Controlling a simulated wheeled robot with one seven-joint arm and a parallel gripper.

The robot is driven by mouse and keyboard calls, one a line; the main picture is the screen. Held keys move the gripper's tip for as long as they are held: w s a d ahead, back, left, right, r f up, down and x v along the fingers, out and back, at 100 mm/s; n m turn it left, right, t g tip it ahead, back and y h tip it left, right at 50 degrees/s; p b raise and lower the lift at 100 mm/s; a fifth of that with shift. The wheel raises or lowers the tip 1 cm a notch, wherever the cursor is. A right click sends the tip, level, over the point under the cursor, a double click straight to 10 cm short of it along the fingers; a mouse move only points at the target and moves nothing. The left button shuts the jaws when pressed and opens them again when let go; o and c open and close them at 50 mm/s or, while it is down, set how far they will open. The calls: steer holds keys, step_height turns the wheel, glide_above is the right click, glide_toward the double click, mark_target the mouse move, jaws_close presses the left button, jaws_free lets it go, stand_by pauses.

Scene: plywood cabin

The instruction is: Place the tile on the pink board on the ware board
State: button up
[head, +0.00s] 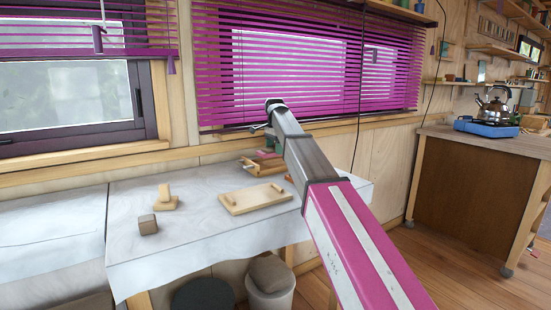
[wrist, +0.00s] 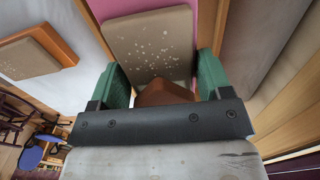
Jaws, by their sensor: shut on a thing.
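In the wrist view, my gripper (wrist: 164,80) has its two green fingers shut on a beige, speckled tile (wrist: 150,42), one finger at each side. The pink board (wrist: 208,20) shows behind and beside the tile; I cannot tell whether they touch. A brown surface (wrist: 163,93) shows between the fingers and may be the tile's edge. In the head view, a small pink patch (head: 268,154), likely the pink board, shows beside my arm at the table's back. A pale wooden board with two raised bars (head: 252,200), likely the ware board, lies in front.
The white-covered table (head: 190,245) also holds a small brown block (head: 148,224) and a light wooden piece (head: 168,199) to the left. Wooden pieces (head: 262,166) surround the pink patch. The blinds and wall (head: 300,70) stand close behind.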

mark_target(275, 164)
steer(key=shift+w+d+f, duration=0.1)
steer(key=shift+f, duration=2)
steer(key=shift+f, duration=0.15)
steer(key=o, duration=1.1)
step_height(275, 164, up, 11)
steer(key=shift+r, duration=0.65)
